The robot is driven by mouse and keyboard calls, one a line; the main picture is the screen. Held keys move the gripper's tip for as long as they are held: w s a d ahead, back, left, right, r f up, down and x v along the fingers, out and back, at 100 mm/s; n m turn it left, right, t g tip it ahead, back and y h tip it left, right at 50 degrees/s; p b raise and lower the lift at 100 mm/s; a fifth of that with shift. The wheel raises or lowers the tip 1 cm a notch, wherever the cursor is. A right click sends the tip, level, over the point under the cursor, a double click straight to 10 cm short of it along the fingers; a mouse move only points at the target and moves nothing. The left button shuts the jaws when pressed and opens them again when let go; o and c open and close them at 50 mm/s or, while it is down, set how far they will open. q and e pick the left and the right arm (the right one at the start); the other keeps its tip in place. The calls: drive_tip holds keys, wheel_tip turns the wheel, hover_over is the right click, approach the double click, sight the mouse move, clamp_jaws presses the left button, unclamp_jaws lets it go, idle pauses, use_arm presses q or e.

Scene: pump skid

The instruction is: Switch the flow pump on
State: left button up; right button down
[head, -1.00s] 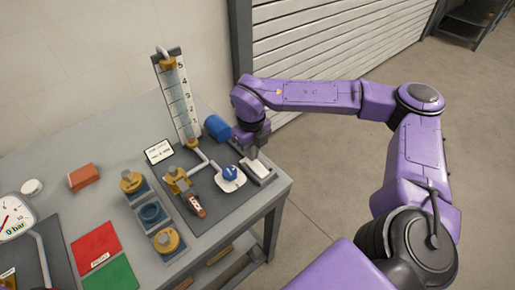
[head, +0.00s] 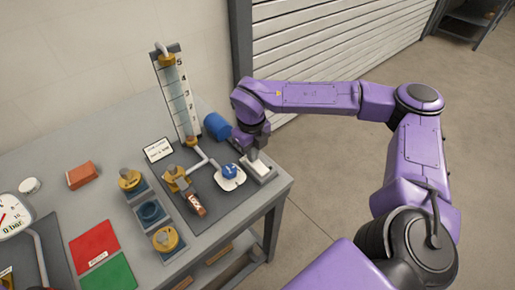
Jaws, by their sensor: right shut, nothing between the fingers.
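The flow pump appears to be the blue cylinder (head: 217,127) at the back right of the bench, beside the clear scaled tube (head: 177,98). A pale grey box (head: 264,173), perhaps its switch, sits at the right end of the dark plate. My right gripper (head: 253,155) points down at this box, shut and empty. Its tips are at or just above the box top; I cannot tell if they touch. They hide part of the box, and no switch position can be read. A blue knob (head: 229,170) on a white plate lies just left of it. My left gripper is not in view.
A brass valve with a brown handle (head: 195,204) stands left of the blue knob. A rack with brass parts (head: 165,239), red and green mats (head: 94,246), an orange block (head: 82,175) and a gauge (head: 12,217) lie further left. The floor at right is clear.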

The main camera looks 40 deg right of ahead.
drive_tip(key=shift+f, duration=0.2)
wheel_tip(320, 180, up, 7)
drive_tip(key=p, duration=0.6)
drive_tip(key=shift+r+p, duration=0.1)
drive_tip(key=shift+p, duration=0.3)
